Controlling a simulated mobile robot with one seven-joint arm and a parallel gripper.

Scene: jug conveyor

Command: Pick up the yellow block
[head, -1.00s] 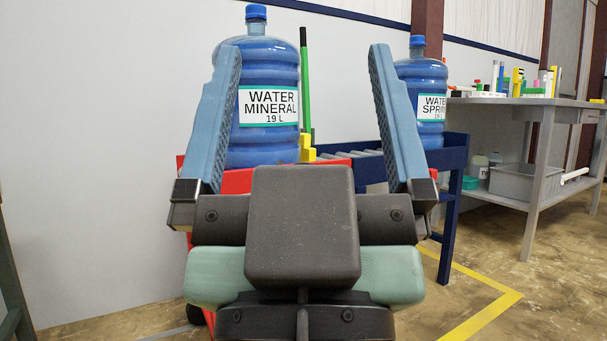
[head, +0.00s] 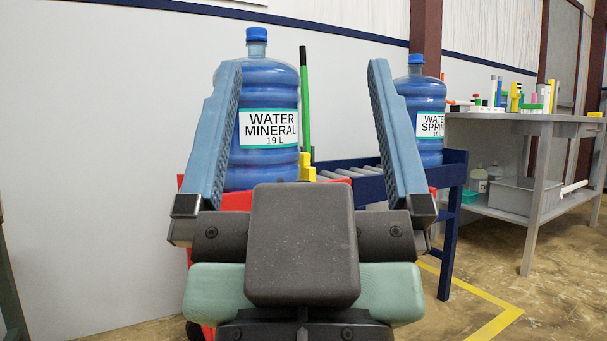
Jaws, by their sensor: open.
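A small yellow block (head: 307,168) shows just right of the near blue water jug (head: 268,160), at the jug's lower edge. A green pole with a black top (head: 304,100) rises behind it. The block's lower part and what it rests on are partly hidden by my gripper's body. My gripper (head: 304,72) is open and empty, its two blue fingers spread wide on both sides of the view. In the picture the block lies between the fingers, beyond the gripper's dark body.
A red surface (head: 238,200) is under the near jug. A blue-framed roller conveyor (head: 453,170) carries a second jug (head: 425,110). A grey workbench (head: 535,118) with coloured items, some yellow, stands at right. The floor has a yellow line (head: 495,322).

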